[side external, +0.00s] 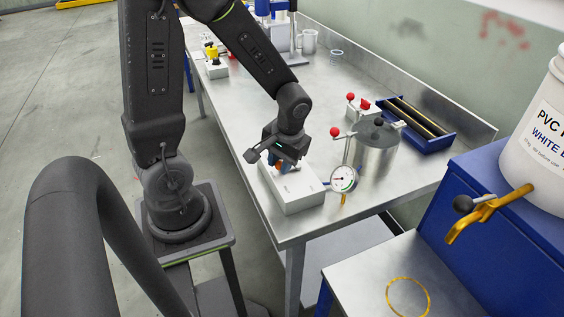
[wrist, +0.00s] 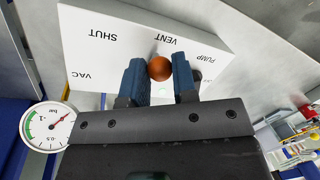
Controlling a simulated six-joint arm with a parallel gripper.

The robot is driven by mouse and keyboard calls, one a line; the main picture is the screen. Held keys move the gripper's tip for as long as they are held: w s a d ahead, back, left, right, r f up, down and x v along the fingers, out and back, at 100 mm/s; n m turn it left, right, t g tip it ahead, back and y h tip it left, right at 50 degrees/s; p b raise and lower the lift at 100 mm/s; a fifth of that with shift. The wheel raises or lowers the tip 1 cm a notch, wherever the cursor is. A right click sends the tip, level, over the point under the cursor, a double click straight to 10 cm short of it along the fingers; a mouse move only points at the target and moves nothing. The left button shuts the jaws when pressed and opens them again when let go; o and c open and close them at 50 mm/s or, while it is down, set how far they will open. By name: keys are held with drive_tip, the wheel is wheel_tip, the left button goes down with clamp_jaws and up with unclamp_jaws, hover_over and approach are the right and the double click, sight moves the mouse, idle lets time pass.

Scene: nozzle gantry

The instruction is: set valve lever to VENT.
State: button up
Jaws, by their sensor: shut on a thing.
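The valve lever's round orange knob (wrist: 160,68) shows between my two blue fingers in the wrist view. My gripper (wrist: 158,70) is shut on it. The lever belongs to a white box (side external: 291,195) near the front of the steel bench. The box top carries the words SHUT, VENT, PUMP and VAC, upside down in the wrist view. The knob lies closest to the VENT label (wrist: 171,39). The lever's shaft is hidden by my gripper. In the side view my gripper (side external: 281,166) reaches down over the box and covers most of the lever.
A round gauge (side external: 344,179) stands close beside the box. A steel pot (side external: 378,152) with red-knobbed fittings and a blue tray (side external: 437,139) stand behind. A yellow tap (side external: 487,210) with a black knob juts from the white bucket at right.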

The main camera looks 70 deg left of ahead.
sight(290, 179)
drive_tip(key=o, duration=0.9)
drive_tip(key=r, duration=0.4)
drive_tip(key=w+d+r, duration=0.1)
drive_tip(key=r, duration=0.4)
drive_tip(key=d+r, duration=0.1)
drive_tip(key=r, duration=0.3)
drive_tip(key=shift+w+d+r, duration=0.1)
drive_tip(key=shift+w+r, duration=0.15)
drive_tip(key=shift+r, duration=0.05)
drive_tip(key=shift+s+d+r+m+t+h, duration=0.3)
drive_tip(key=shift+s+d+r+m+t, duration=0.4)
drive_tip(key=shift+s+d+m+t, duration=0.4)
drive_tip(key=shift+s+d+r+m+t+h, duration=0.3)
drive_tip(key=shift+s+d+r+m+t, duration=0.55)
drive_tip(key=shift+d+m+t, duration=0.45)
drive_tip(key=shift+s+d+r+m+t+h, duration=0.3)
drive_tip(key=shift+s+d+r+m+t, duration=0.3)
drive_tip(key=shift+s+d+m+t, duration=0.6)
